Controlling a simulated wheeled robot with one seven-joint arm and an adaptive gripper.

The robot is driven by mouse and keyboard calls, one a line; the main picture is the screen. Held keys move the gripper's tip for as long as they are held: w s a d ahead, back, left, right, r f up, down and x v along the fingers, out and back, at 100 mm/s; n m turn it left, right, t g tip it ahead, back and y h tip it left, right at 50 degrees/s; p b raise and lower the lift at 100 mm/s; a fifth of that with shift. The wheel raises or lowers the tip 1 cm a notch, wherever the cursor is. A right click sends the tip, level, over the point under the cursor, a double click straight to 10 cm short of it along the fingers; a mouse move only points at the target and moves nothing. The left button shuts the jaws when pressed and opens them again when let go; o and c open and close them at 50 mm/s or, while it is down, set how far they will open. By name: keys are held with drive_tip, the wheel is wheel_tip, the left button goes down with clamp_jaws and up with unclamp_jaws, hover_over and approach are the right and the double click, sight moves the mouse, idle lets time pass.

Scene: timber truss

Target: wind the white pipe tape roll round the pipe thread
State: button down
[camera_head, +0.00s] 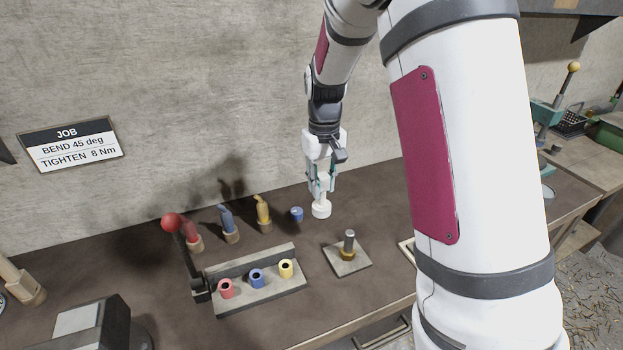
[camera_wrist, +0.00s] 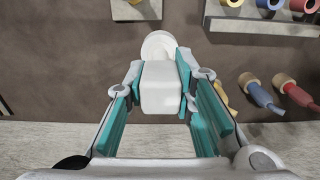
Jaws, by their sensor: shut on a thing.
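The white pipe tape roll (camera_head: 321,209) hangs below my gripper (camera_head: 321,194), above the bench. In the wrist view my gripper (camera_wrist: 161,82) is shut on a white block-shaped part, with the round white roll (camera_wrist: 158,44) just beyond it. The pipe (camera_head: 349,238) stands upright on a square plate (camera_head: 347,262), with a brass-coloured collar at its foot. The roll is apart from the pipe, to its left and farther back. The thread itself is too small to make out. In the wrist view the plate (camera_wrist: 148,11) shows only partly, at the top edge.
A rack (camera_head: 262,294) with red, blue and yellow sleeves stands left of the pipe plate. A lever with a red ball (camera_head: 171,222) rises at its left end. Several coloured tools (camera_head: 229,222) and a blue piece (camera_head: 296,214) stand behind. The wall is close behind the bench.

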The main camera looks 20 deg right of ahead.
sight(322, 204)
drive_tip(key=shift+w+a, duration=0.1)
drive_tip(key=shift+a, duration=0.05)
drive_tip(key=shift+f+b, duration=0.75)
drive_tip(key=shift+f, duration=3.05)
drive_tip(key=shift+s+d+p, duration=0.4)
drive_tip(key=shift+s+d, duration=0.15)
drive_tip(key=shift+s, duration=0.25)
drive_tip(key=shift+s+d+p, duration=0.4)
drive_tip(key=shift+s+d, duration=0.15)
drive_tip(key=shift+s, duration=0.25)
drive_tip(key=shift+s+d+p, duration=0.25)
drive_tip(key=shift+s+p, duration=0.05)
drive_tip(key=shift+s, duration=0.05)
drive_tip(key=shift+w, duration=0.1)
